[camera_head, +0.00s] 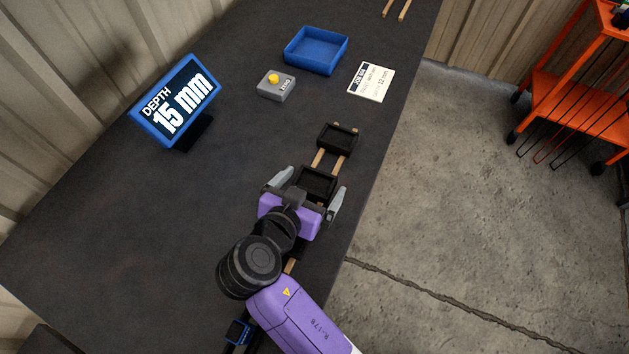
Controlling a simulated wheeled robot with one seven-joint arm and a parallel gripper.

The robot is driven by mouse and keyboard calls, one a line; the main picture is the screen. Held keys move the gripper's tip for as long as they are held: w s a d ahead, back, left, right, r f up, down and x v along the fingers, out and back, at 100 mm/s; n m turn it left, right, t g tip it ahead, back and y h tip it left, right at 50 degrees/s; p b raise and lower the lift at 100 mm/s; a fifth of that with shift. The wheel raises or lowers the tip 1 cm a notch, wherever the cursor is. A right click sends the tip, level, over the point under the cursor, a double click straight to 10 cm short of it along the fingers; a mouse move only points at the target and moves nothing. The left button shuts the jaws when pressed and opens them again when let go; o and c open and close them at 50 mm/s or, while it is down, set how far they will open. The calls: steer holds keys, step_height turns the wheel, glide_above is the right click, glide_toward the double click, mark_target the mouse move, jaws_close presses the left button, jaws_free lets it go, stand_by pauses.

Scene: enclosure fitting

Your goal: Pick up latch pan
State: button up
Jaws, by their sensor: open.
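Two small square black pans rest on a pair of wooden rails on the dark table. The farther pan (337,139) stands clear of my gripper. The nearer pan (318,182) lies between the grey fingers of my gripper (315,181). The fingers are apart, one on each side of this pan; I cannot tell whether they touch it. No label shows which pan is the latch pan. My purple gripper body and wrist hide the rails in front of the nearer pan.
A grey box with a yellow button (276,85), an empty blue tray (316,51) and a white card (371,82) reading "12 mm" sit farther back. The table's right edge is close to the rails. An orange cart (575,100) stands beyond.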

steer(key=c, duration=1.7)
